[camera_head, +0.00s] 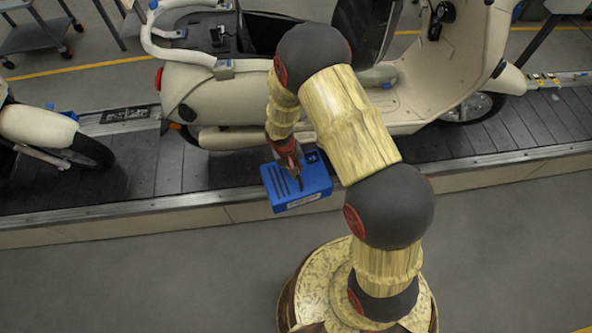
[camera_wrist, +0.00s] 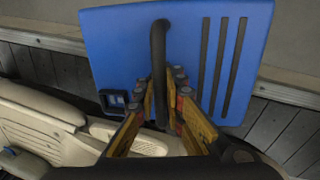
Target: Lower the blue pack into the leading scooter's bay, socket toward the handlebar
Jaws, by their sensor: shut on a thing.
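The blue pack (camera_head: 312,185) hangs from my gripper in front of the conveyor's near edge, apart from the scooter. It has a dark handle (camera_wrist: 158,45), dark stripes, and a dark square socket (camera_wrist: 113,99) at one corner. In the head view that corner is the upper right, facing the scooter side. My gripper (camera_head: 287,160) is shut on the handle; its fingers also show in the wrist view (camera_wrist: 163,88). The cream scooter (camera_head: 230,85) at the right stands upright, handlebar end to the right. Its dark open bay (camera_head: 262,32) is partly hidden by my arm.
A second cream scooter (camera_head: 40,127) stands at the left on the slat conveyor (camera_head: 130,170). A grey cart (camera_head: 35,38) is at the back left. The conveyor's raised near rail (camera_head: 205,199) lies under the pack's side. The front floor beside my base is clear.

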